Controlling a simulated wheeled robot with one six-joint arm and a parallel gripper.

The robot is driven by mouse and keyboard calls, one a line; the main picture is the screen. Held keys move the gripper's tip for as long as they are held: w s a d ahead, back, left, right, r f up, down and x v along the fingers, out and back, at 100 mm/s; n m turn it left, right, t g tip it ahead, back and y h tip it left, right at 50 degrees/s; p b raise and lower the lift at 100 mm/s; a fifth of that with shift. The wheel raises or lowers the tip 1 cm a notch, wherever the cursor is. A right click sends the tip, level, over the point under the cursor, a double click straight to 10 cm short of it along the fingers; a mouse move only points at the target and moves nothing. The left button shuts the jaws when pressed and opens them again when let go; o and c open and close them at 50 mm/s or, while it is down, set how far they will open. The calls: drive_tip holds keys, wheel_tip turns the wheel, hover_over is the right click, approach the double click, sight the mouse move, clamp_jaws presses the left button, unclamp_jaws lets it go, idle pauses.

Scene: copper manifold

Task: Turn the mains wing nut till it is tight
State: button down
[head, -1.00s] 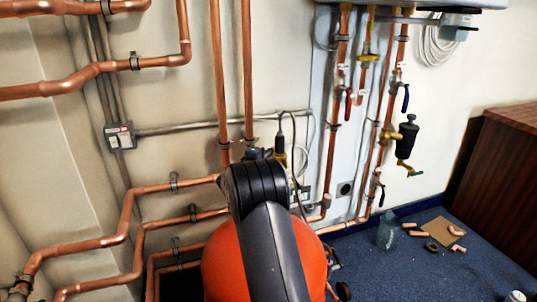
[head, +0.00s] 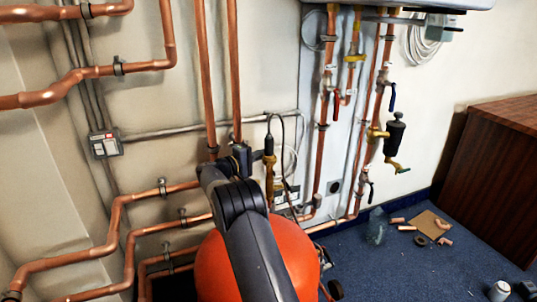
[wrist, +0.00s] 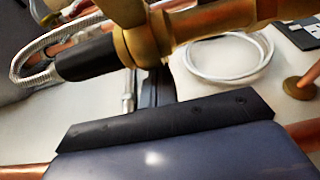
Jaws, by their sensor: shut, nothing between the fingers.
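A brass fitting (wrist: 190,22) crosses the top of the wrist view, with a black cylinder (wrist: 85,58) and a braided hose on its left. I cannot pick out a wing nut on it for certain. My gripper (wrist: 157,85) is shut and empty; its dark narrow fingers point up toward the fitting's underside. Whether they touch it I cannot tell. In the head view my dark arm reaches to a brass fitting (head: 269,170) with a black top, low on the wall; my fingertips are not clear there.
Copper pipes (head: 207,80) run up and across the wall left of and behind my arm. A pale board (head: 312,100) carries more pipes and valves. A white cable coil (wrist: 228,58) shows behind the fitting.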

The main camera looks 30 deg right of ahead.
drive_tip(key=shift+d, duration=0.7)
drive_tip(key=shift+d+b, duration=0.25)
drive_tip(key=shift+b, duration=0.05)
idle(1.8)
drive_tip(key=s+a+n+t+y+p, duration=0.1)
drive_tip(key=a+n+t+p, duration=0.3)
drive_tip(key=a, duration=0.8)
drive_tip(key=shift+m, duration=0.6)
drive_tip(key=shift+w+d+f+b, duration=0.15)
drive_tip(key=shift+d+b, duration=0.65)
drive_tip(key=shift+d, duration=2.2)
drive_tip(key=shift+w+d+b, duration=0.15)
drive_tip(key=shift+d+b, duration=0.6)
drive_tip(key=shift+d, duration=2.25)
